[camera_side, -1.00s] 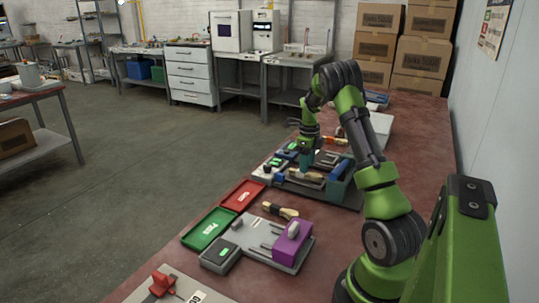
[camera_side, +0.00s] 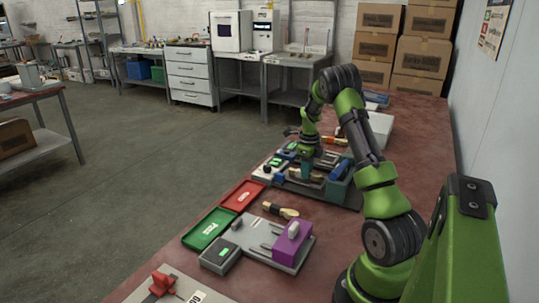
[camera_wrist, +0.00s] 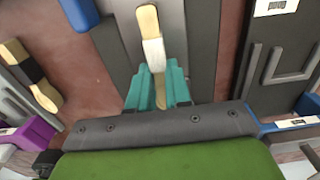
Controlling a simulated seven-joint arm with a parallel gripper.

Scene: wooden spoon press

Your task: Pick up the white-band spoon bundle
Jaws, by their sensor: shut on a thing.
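The white-band spoon bundle (camera_wrist: 153,48) is a pale wooden stick bundle with a white band, lying lengthwise on a dark grey surface in the wrist view. My gripper (camera_wrist: 159,78) has teal fingers on both sides of it, just below the white band, and is shut on it. One end of the bundle shows between the fingers. In the side view my gripper (camera_side: 308,168) points down over the press station (camera_side: 345,203); its fingertips and its hold on the bundle are hard to make out there. I cannot tell whether the bundle is clear of the surface.
A black-band bundle (camera_side: 280,211) lies on the bench; it also shows in the wrist view (camera_wrist: 32,75). Red (camera_side: 243,195) and green (camera_side: 209,229) trays and a purple-block fixture (camera_side: 292,243) stand nearer.

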